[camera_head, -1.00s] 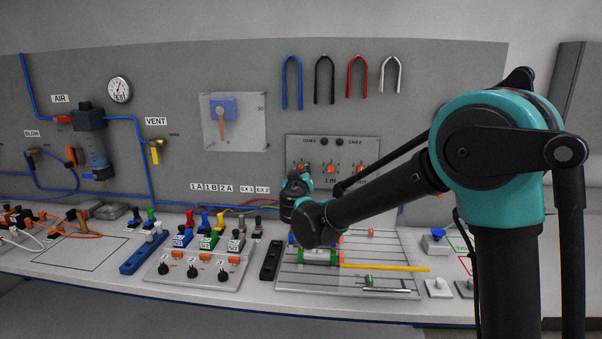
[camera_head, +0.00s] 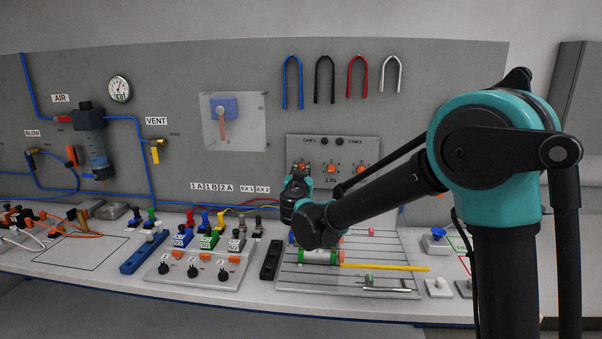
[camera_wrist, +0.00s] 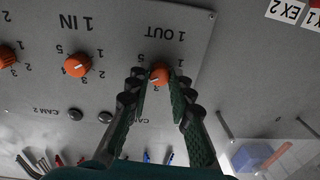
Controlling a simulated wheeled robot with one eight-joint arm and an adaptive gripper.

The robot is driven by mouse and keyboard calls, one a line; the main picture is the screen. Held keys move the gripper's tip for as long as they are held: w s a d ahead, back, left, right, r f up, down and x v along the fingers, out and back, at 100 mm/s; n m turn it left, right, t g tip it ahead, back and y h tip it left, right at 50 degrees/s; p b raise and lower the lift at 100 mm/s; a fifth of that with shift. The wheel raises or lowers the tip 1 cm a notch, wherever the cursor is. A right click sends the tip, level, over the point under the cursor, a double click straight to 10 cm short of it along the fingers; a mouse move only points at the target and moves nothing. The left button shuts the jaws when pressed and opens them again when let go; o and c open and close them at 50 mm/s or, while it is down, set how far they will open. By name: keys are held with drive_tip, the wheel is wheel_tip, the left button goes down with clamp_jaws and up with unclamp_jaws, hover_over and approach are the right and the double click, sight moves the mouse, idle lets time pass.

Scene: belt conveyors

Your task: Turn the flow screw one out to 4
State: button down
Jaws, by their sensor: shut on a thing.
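The flow screw one out is an orange knob (camera_wrist: 159,75) with a white pointer mark, below the upside-down "1 OUT" label in the wrist view. My gripper (camera_wrist: 160,83) is shut on this knob, with a dark green finger on each side. The fingers cover part of the number scale, so I cannot read the pointer's exact setting. In the head view the flow-screw panel (camera_head: 375,146) stands on the grey back wall. My wrist is in front of the panel's lower left, and the fingers are hard to make out there.
The "1 IN" orange knob (camera_wrist: 77,65) sits beside the held one, with another orange knob (camera_wrist: 7,54) farther left in the wrist view. A clear cover with a blue switch (camera_head: 223,106) is on the wall. A grooved plate with a green-ended cylinder (camera_head: 318,257) lies below my arm.

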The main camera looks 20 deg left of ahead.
drive_tip(key=c, duration=1.3)
unclamp_jaws()
drive_tip(key=shift+c, duration=0.2)
drive_tip(key=v, duration=1.2)
drive_tip(key=shift+s, duration=0.1)
